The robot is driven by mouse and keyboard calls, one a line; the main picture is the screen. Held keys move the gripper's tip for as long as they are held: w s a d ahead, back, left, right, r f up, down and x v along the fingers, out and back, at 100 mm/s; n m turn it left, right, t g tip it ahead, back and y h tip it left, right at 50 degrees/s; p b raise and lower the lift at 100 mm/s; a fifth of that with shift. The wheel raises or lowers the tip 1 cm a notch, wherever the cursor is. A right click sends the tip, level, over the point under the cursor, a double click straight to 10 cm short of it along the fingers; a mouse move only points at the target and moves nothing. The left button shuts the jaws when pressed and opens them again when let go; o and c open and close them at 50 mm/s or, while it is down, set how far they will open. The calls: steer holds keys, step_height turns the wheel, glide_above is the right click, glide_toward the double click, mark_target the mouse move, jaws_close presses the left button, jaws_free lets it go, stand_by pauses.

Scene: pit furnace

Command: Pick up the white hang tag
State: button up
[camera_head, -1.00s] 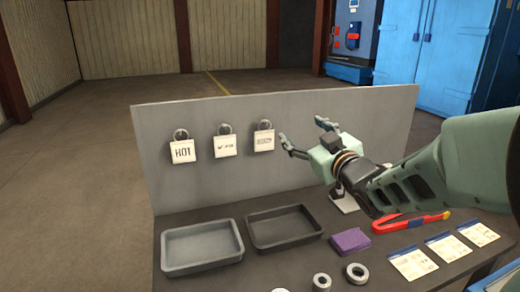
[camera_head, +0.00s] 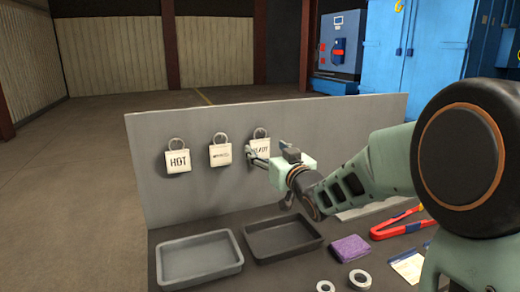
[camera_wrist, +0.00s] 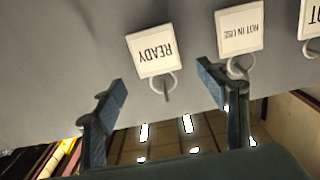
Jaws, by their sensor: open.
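Three pale hang tags hang from rings on the grey upright panel (camera_head: 300,120). They read HOT (camera_head: 177,160), NOT IN USE (camera_head: 220,155) and READY (camera_head: 260,144). All three look whitish, so colour alone does not single one out. My gripper (camera_head: 259,156) is open and empty at the READY tag, partly covering it in the head view. In the wrist view, which is upside down, the READY tag (camera_wrist: 150,54) and its ring lie between and just ahead of my open fingers (camera_wrist: 163,85). The NOT IN USE tag (camera_wrist: 239,29) is close beside the right finger.
Blue cabinets (camera_head: 415,55) stand behind.

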mark_target(260, 142)
steer(key=shift+x, duration=2.3)
steer(key=shift+d+f, duration=0.1)
steer(key=c, duration=1)
steer(key=shift+c, duration=0.2)
